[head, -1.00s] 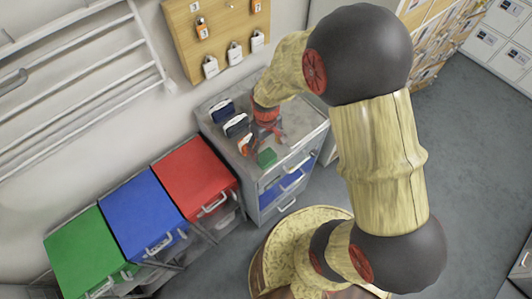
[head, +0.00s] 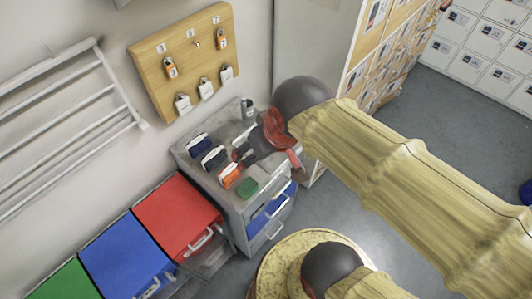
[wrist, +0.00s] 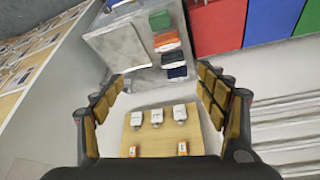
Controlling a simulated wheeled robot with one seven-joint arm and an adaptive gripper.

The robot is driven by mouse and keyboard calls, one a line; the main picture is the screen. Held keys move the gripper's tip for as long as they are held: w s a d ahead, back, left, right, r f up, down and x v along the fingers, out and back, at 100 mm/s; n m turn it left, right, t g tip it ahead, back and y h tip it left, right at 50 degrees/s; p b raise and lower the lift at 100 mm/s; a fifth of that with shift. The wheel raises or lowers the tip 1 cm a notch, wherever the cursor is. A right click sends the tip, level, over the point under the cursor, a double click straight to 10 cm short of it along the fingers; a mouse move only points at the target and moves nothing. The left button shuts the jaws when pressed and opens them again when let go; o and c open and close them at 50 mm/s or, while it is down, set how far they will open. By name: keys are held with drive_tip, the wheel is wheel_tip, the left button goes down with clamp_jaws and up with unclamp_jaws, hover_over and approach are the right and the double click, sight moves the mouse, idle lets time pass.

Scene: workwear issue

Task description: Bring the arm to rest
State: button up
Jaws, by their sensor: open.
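My gripper (wrist: 161,80) is open in the wrist view, its two padded fingers wide apart with nothing between them. In the head view my gripper (head: 247,151) is seen small and partly hidden by its own wrist, over or beside the grey cabinet (head: 243,213). My arm reaches in from the right, bent at dark joints. I cannot tell the exact height of the gripper above the cabinet top.
A wooden board (head: 186,52) with padlocks hangs behind. Red (head: 175,216) and blue (head: 125,259) bins stand left. Floor at right is clear.

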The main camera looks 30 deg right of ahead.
drive_tip(key=shift+s+r+t, duration=0.15)
drive_tip(key=shift+s+r, duration=0.2)
drive_tip(key=shift+s, duration=0.25)
drive_tip(key=shift+s+r+t, duration=0.15)
drive_tip(key=shift+s+r, duration=0.2)
drive_tip(key=shift+s, duration=0.2)
wheel_tip(320, 180, down, 14)
drive_tip(key=b, duration=1.4)
